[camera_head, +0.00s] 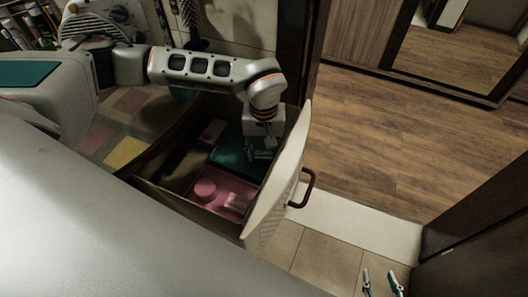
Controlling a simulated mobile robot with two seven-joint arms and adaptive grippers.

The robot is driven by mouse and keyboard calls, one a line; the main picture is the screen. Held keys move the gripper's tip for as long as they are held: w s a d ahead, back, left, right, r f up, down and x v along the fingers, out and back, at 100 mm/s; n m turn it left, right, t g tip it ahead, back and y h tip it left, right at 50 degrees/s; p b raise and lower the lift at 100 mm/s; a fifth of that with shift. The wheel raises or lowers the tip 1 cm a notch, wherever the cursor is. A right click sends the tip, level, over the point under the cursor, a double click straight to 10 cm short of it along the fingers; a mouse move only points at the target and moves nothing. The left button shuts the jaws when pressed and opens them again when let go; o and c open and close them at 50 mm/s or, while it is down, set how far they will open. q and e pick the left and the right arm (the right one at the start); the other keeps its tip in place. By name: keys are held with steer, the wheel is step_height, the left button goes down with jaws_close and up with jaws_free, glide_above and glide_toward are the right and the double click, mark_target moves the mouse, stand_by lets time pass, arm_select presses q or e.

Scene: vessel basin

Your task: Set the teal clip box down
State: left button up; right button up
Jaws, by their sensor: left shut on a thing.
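The teal clip box (232,152) is inside the open drawer, toward its back right. My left gripper (262,152) reaches down into the drawer from above and is shut on the box's right side. The fingertips are small and dark here, and I cannot tell whether the box rests on the drawer floor or hangs just above it. My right gripper (380,283) shows only as two separated fingertips at the bottom right edge. It is open and empty, far from the box.
The drawer's pale front panel (282,180) with a dark red handle (307,190) stands close to the right of my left gripper. A pink tray (215,193) holding a round pink container (205,190) lies in the drawer's front part. Wooden floor (410,135) is clear at right.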

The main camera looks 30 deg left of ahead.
mark_target(264, 153)
arm_select(q)
steer(key=o, duration=0.8)
steer(key=shift+f, duration=0.1)
steer(key=shift+r+p, duration=0.45)
steer(key=shift+r, duration=5.75)
